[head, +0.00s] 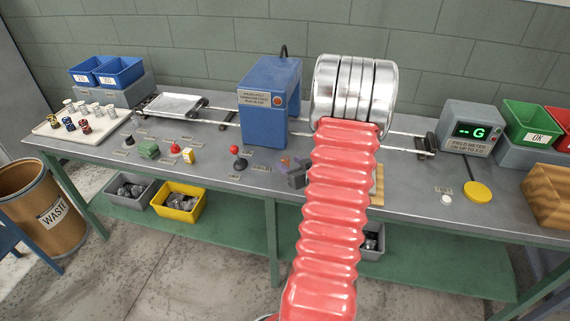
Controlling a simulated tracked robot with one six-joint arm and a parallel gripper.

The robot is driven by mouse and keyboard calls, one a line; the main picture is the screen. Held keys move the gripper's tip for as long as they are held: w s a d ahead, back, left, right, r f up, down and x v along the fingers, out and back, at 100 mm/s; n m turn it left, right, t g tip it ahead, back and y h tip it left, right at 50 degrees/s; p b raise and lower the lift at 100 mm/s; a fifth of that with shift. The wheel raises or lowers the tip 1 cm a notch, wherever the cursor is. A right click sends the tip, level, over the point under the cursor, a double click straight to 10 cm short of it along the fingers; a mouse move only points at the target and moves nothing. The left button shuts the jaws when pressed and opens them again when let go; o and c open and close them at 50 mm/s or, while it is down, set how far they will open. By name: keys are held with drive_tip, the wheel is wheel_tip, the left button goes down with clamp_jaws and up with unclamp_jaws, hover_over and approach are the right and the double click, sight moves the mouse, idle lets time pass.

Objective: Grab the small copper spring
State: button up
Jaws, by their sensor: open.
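Several small coils stand on a cream tray (100,138) at the far left of the bench. A dark brownish coil (53,121), a dark blue-toned coil (69,124) and a reddish coil (85,127) are in its front row. Pale coil-like pieces (96,107) stand behind them. I cannot tell which is the small copper spring. My red ribbed arm rises at the centre right, far from the tray, and covers part of the bench. The jaws of my gripper do not show.
A blue machine (268,103) stands mid-bench by a rail. Blue bins (120,73) are behind the tray. A field meter (470,130) stands right. A waste drum (40,205) stands at floor left.

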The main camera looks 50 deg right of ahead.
sight(288, 162)
drive_tip(key=shift+x, duration=1.75)
drive_tip(key=shift+a, duration=0.1)
drive_tip(key=shift+c, duration=0.7)
drive_tip(key=c, duration=1)
drive_tip(key=shift+r, duration=0.15)
drive_tip(key=shift+r, duration=4.95)
